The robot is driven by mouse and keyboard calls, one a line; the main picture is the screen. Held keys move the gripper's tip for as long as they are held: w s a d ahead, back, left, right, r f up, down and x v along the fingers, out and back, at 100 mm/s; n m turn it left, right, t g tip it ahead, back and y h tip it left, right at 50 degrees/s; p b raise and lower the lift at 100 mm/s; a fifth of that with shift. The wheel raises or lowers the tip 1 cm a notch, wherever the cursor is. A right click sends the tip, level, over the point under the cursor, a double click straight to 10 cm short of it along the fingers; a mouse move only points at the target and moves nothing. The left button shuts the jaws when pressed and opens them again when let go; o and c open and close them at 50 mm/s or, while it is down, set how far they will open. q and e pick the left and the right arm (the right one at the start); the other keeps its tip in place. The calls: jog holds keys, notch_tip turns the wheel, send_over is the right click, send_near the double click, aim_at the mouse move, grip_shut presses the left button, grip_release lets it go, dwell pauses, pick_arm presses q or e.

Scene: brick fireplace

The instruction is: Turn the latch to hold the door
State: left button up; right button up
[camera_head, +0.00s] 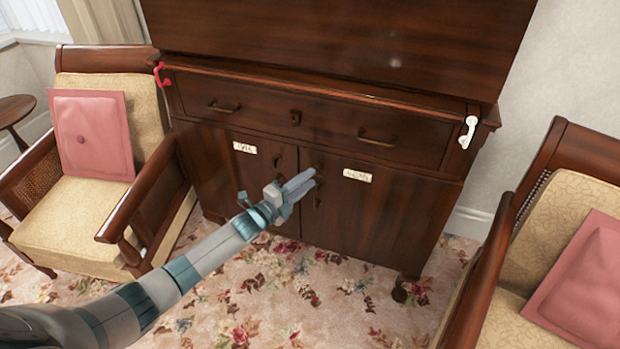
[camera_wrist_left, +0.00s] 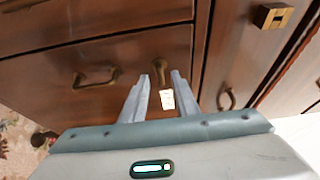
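A dark wooden cabinet (camera_head: 380,215) has two lower doors, and both look shut. A small brass latch (camera_wrist_left: 160,73) is on the right-hand door, close to the seam; the wrist view shows it sideways. In the head view my gripper largely covers that spot. My left gripper (camera_head: 306,181) is in front of the right-hand door near the seam. In the left wrist view its two fingers (camera_wrist_left: 160,85) are apart, with the latch just beyond the gap; contact cannot be told. My right gripper is out of view.
A white paper label (camera_head: 357,175) is on the right-hand door, another on the left-hand door (camera_head: 245,148). A drawer with brass handles (camera_head: 377,138) is above. Armchairs with pink cushions stand left (camera_head: 90,135) and right (camera_head: 575,285). Flowered carpet (camera_head: 330,300) is open in front.

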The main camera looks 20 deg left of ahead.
pick_arm(q)
jog(key=shift+x, duration=0.85)
grip_shut()
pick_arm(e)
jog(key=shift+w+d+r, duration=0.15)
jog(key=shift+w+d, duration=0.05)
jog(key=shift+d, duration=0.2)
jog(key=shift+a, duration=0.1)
